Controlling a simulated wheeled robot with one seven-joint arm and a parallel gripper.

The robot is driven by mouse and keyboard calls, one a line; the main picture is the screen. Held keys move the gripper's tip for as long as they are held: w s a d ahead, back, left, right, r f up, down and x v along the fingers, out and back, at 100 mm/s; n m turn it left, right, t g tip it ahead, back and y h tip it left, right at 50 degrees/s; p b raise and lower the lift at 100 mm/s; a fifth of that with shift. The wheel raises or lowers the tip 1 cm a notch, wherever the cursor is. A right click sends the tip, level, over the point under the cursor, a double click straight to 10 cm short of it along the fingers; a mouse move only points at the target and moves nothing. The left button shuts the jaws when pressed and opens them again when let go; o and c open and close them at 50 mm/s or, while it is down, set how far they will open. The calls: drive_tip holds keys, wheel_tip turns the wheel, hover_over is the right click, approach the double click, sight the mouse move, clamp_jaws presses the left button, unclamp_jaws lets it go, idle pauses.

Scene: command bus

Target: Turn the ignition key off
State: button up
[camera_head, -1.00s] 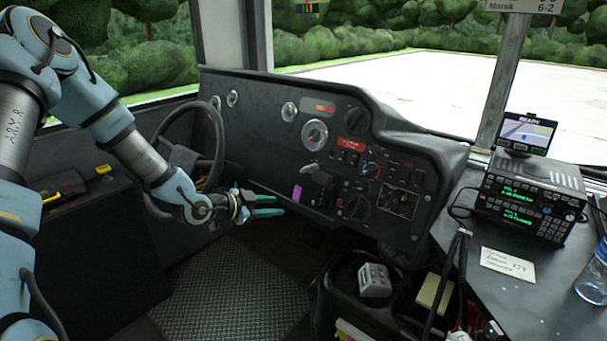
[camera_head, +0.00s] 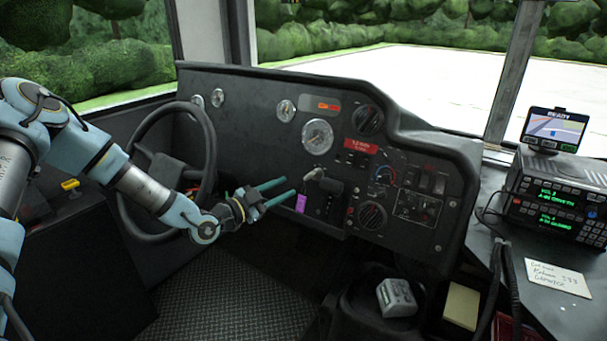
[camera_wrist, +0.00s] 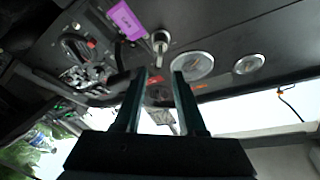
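The silver ignition key (camera_head: 314,174) sits in the dashboard (camera_head: 260,115), with a purple tag (camera_head: 301,203) hanging below it. In the wrist view the key (camera_wrist: 160,41) is just beyond the fingertips, and the purple tag (camera_wrist: 126,20) lies to its upper left. My gripper (camera_head: 289,187) is open and empty, left of the key in the head view and pointing towards the dashboard. In the wrist view its two green fingers (camera_wrist: 160,73) are parallel with a gap between them. They look apart from the key. The key's exact turn angle is hard to tell.
The steering wheel (camera_head: 205,150) is left of my gripper, close to my arm. Knobs, gauges (camera_head: 317,136) and switches surround the key. A radio unit (camera_head: 550,200) stands on the right console. A bin with a grey box (camera_head: 396,298) is below right. The floor (camera_head: 215,300) is clear.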

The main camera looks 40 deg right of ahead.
sight(309, 174)
drive_tip(key=d+p, duration=0.2)
drive_tip(key=d, duration=0.8)
drive_tip(key=shift+w+d, duration=0.1)
drive_tip(key=shift+c, duration=0.2)
clamp_jaws()
idle(1.0)
